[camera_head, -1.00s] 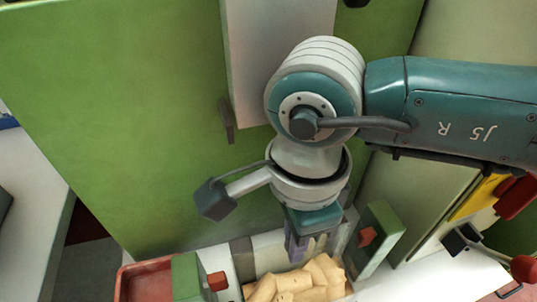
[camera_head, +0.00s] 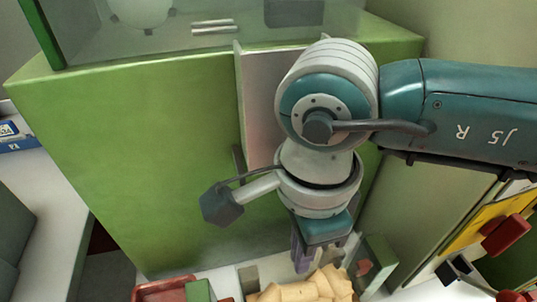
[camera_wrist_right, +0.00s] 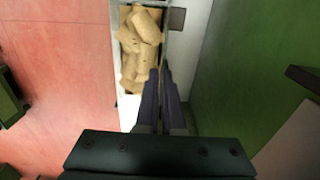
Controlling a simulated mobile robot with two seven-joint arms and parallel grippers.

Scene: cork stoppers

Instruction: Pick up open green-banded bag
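I cannot make out an open green-banded bag in either view. Tan corks (camera_head: 303,289) lie heaped at the bottom edge of the head view. In the right wrist view the corks (camera_wrist_right: 138,47) sit between clear, thin-edged walls. My right gripper (camera_head: 302,262) points down just behind the corks in the head view. In the right wrist view its two dark fingers (camera_wrist_right: 162,72) lie close together beside the heap's lower end, with nothing seen between them. It looks shut and empty. My left gripper is in neither view.
A large green cabinet (camera_head: 130,150) stands behind, with a glass case (camera_head: 180,30) on top. A pale panel (camera_head: 262,100) is on its front. A red tray (camera_head: 165,290) and green blocks (camera_head: 380,258) flank the corks. A yellow panel (camera_head: 478,225) is at right.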

